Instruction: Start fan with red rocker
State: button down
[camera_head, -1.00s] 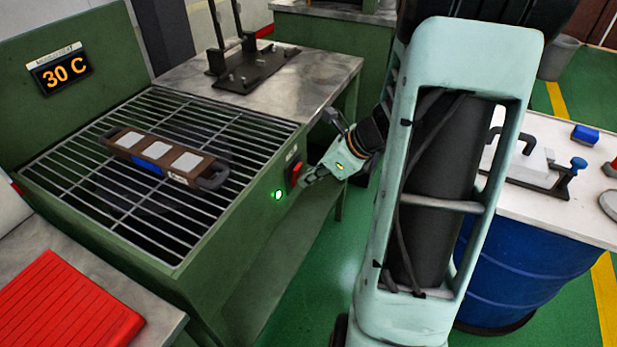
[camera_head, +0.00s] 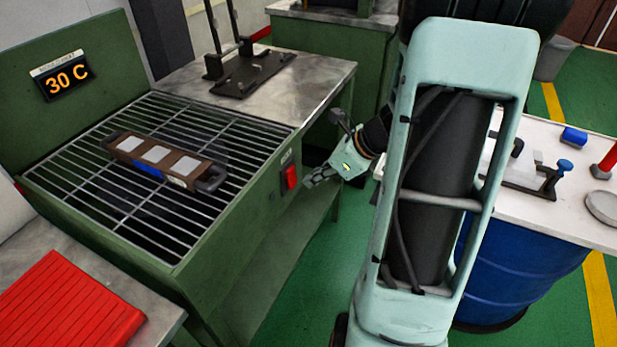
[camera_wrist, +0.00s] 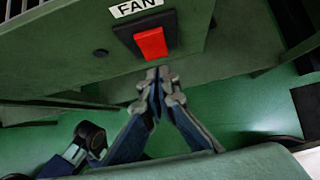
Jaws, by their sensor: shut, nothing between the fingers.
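The red rocker (camera_head: 291,177) sits in a black frame on the side panel of the green bench. In the wrist view the rocker (camera_wrist: 152,43) is under a white label reading FAN (camera_wrist: 136,7). The small round lamp (camera_wrist: 100,53) beside it is dark. My gripper (camera_head: 308,183) is just right of the rocker in the head view. In the wrist view my gripper's fingertips (camera_wrist: 158,73) are together just below the rocker, seemingly apart from it, with nothing between them.
The grille (camera_head: 95,205) on the bench carries a brown mould (camera_head: 160,158) with pale squares and dark handles. A display (camera_head: 63,77) reads 30 C. A blue drum (camera_head: 520,275) under a white top stands right. Green floor lies between.

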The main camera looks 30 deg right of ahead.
jog(key=p+v, duration=0.3)
jog(key=v, duration=0.7)
jog(key=shift+s+d, duration=0.4)
jog(key=shift+s, duration=0.05)
jog(key=m+t+y+b, duration=0.5)
jog(key=m+t+y, duration=0.15)
jog(key=m, duration=1.15)
send_near(295, 183)
jog(key=v, duration=0.7)
jog(key=shift+s+a+h, duration=0.35)
jog(key=shift+s+h, duration=0.05)
jog(key=shift+h, duration=0.05)
jog(key=shift+r+t, duration=0.1)
jog(key=shift+t, duration=0.15)
jog(key=b+x, duration=0.3)
jog(key=x, duration=0.9)
jog(key=shift+w+a, duration=0.25)
jog(key=shift+a, duration=0.05)
jog(key=shift+w+a+b, duration=0.3)
jog(key=shift+w+a, duration=0.1)
jog(key=shift+w, duration=0.15)
